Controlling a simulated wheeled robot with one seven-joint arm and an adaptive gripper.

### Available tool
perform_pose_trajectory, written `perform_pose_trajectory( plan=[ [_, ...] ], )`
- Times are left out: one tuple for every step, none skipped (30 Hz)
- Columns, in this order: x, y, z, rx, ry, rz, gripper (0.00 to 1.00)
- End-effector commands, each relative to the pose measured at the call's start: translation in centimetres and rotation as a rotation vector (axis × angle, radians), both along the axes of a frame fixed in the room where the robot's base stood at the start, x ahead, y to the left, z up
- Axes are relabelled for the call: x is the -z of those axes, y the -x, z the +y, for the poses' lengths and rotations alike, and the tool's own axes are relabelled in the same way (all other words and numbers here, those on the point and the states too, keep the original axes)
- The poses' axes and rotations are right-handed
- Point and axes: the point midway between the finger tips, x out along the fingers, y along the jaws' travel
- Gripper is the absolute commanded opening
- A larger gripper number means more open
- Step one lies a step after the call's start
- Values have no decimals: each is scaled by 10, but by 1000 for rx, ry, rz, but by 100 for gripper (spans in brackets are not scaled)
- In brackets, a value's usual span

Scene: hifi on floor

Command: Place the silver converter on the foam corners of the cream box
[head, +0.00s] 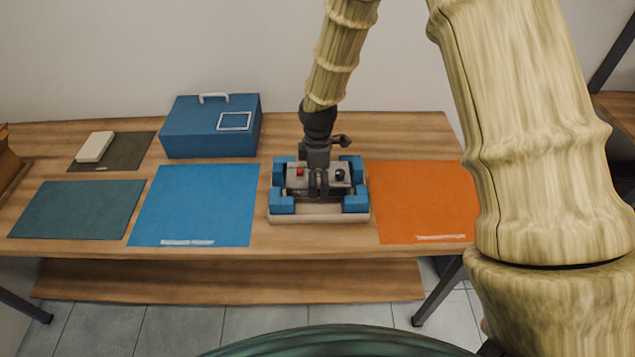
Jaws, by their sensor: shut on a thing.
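The silver converter (299,182) has a red button at its left and a dark knob at its right. It sits level between the blue foam corners (282,203) of the cream box (318,216), on the table. Whether it rests on the foam or hangs just above it, I cannot tell. My gripper (318,190) is over the middle of the converter, pointing down, with its fingers shut on it. My gripper and wrist hide the converter's centre and part of the back of the box.
An orange mat (424,203) lies right of the box, a blue mat (196,205) left of it. A teal mat (76,209) lies farther left. A blue case (187,132) with a white handle stands behind. A cream block (95,147) lies on a dark mat (134,150) at back left.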

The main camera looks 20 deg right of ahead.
Motion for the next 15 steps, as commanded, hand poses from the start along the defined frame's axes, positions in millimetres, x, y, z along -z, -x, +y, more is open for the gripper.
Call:
perform_pose_trajectory(
  plan=[
    [4, 0, 0, 0, 1, 1, 27],
    [7, 0, 0, 0, 1, 1, 27],
    [11, 0, 0, 1, 0, 0, 27],
    [14, 0, 0, 1, 0, 1, 27],
    [16, 0, 0, 1, 0, 0, 27],
    [18, 0, 0, 1, 0, 0, 27],
    [19, 0, 0, 1, 0, -1, 27],
    [20, -1, 0, 1, 0, -1, 27],
    [20, -1, 0, 1, -1, -1, 27],
    [20, -1, 0, 1, 0, -2, 27],
    [20, -1, 0, 1, 0, -2, 27],
    [20, -1, 0, 1, 0, -2, 27],
    [20, -1, 0, 1, 0, -2, 27],
    [20, -1, 0, 1, 0, -2, 27],
    [20, -1, 0, 1, -1, -1, 27]
  ],
)
